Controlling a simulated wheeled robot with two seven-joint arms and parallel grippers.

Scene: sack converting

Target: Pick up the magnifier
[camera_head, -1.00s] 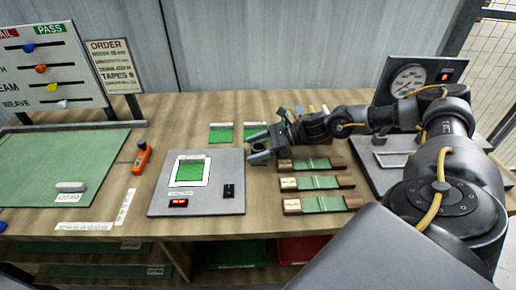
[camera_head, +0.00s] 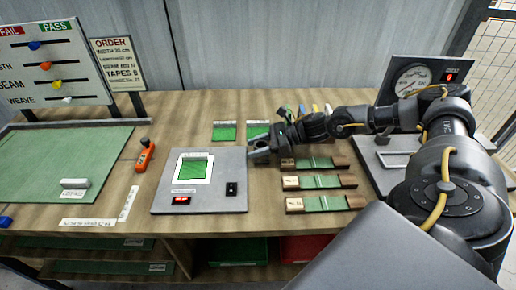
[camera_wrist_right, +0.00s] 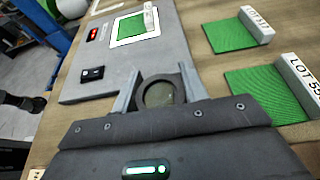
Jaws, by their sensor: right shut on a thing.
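The magnifier (camera_wrist_right: 161,95), a dark round ring with a glassy lens, sits between the two grey fingers of my right gripper (camera_wrist_right: 160,88) in the right wrist view. The fingers are shut on it from both sides. In the head view my right gripper (camera_head: 260,155) is at the right edge of the grey panel (camera_head: 215,201), low over the bench; the magnifier is too small to make out there. Whether it touches the bench or panel I cannot tell. My left gripper is not in view.
The panel carries a green swatch (camera_head: 193,168) and a black switch (camera_head: 231,189). Taped green samples (camera_head: 322,183) lie right of it, and a dial gauge (camera_head: 411,82) stands behind my right arm. An orange tool (camera_head: 145,156) and a green mat (camera_head: 60,160) lie left.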

